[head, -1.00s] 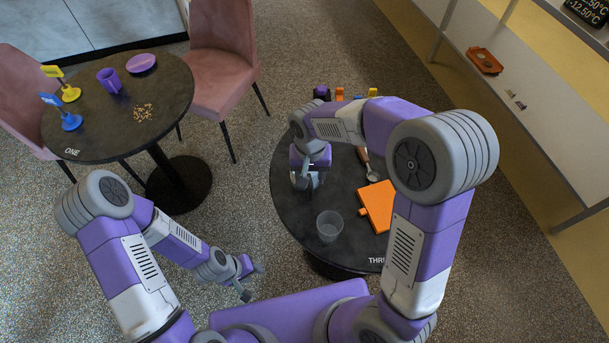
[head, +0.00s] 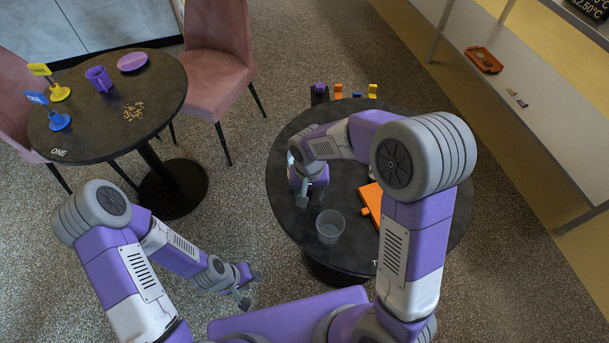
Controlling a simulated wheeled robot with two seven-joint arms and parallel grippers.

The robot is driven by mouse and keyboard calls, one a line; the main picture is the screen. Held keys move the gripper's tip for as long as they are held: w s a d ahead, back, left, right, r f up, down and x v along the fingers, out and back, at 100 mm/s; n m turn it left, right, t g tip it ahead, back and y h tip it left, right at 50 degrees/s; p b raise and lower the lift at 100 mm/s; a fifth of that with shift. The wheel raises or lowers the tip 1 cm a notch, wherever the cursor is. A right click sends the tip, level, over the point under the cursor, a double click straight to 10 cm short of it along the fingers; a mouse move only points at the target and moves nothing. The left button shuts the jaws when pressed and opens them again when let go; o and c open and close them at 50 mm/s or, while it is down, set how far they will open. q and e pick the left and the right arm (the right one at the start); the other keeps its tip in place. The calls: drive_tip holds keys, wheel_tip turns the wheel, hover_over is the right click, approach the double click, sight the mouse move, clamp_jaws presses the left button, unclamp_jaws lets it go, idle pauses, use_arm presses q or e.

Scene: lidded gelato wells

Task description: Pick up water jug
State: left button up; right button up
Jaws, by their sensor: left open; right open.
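A clear, see-through vessel (head: 330,228) stands upright on the near left part of the round dark table marked THREE. No handle or spout can be made out, so I cannot tell whether it is the water jug. My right gripper (head: 304,196) is open and points down over the same table, up and left of the vessel in the picture and apart from it. My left gripper (head: 250,288) is open and empty, low over the floor to the left of the table. No other clear jug shows; my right arm hides part of the table.
An orange board (head: 371,194) lies on the round dark table (head: 283,186), partly behind my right arm. A dark item with a purple top (head: 320,91) and small orange and yellow items (head: 356,93) are at the far edge. Table ONE (head: 95,147) stands left with a purple mug (head: 99,79).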

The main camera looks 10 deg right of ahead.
clamp_jaws()
drive_tip(key=shift+r, duration=0.1)
wheel_tip(320, 180, up, 10)
drive_tip(key=p, duration=0.3)
drive_tip(key=shift+p, duration=0.4)
